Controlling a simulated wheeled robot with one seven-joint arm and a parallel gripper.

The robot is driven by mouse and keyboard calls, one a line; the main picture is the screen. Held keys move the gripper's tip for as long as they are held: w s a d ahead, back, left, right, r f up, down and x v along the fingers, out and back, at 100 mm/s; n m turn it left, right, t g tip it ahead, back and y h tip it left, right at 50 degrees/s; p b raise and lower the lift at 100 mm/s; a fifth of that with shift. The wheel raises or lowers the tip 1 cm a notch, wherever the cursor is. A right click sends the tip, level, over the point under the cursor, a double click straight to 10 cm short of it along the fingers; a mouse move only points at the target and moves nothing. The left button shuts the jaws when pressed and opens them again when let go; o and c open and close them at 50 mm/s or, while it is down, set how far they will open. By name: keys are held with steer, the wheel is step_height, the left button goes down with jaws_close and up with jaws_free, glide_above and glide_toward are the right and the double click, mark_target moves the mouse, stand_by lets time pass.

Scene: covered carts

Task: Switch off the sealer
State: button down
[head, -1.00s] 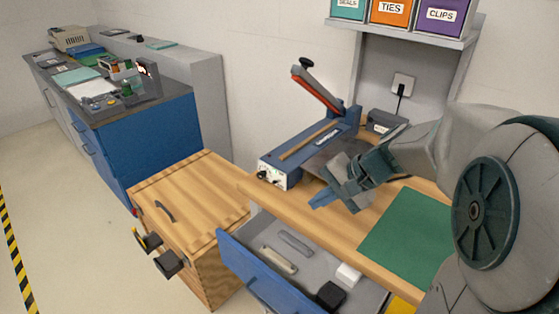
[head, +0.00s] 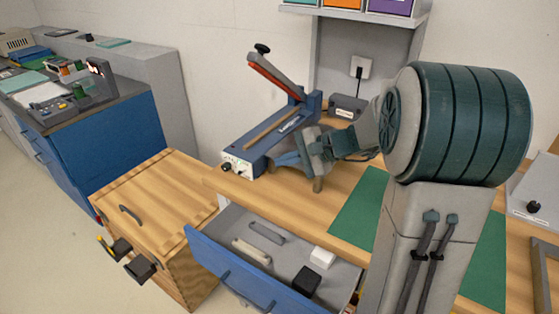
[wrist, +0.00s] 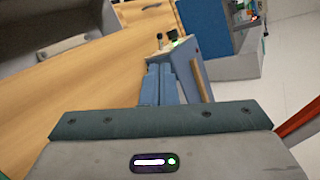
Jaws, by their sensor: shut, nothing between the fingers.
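The sealer (head: 285,132) is a long blue machine at the back of the wooden bench, with its red-lined lever arm (head: 277,78) raised. Its white front panel (head: 236,164) carries a dark knob and small controls. In the wrist view the panel (wrist: 174,44) shows a lit green spot and a dark knob (wrist: 159,40). My gripper (head: 278,160) is beside the sealer's right side, near its front end. Its blue fingers (wrist: 158,84) are shut together and empty, pointing toward the panel end in the wrist view. Whether they touch the sealer is unclear.
An open blue drawer (head: 240,275) holding several items juts out below the bench. A wooden cart (head: 165,195) stands to its left. A green mat (head: 357,210) lies right of the gripper. A grey box (head: 346,107) and wall socket are behind.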

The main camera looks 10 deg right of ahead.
mark_target(241, 172)
steer(key=x, duration=1.1)
steer(key=shift+w+a+f+p, duration=0.15)
steer(key=shift+a+p, duration=0.1)
steer(key=shift+p, duration=0.15)
steer(key=shift+d+f+b, duration=0.1)
steer(key=shift+f+b, duration=0.1)
steer(key=shift+b, duration=0.55)
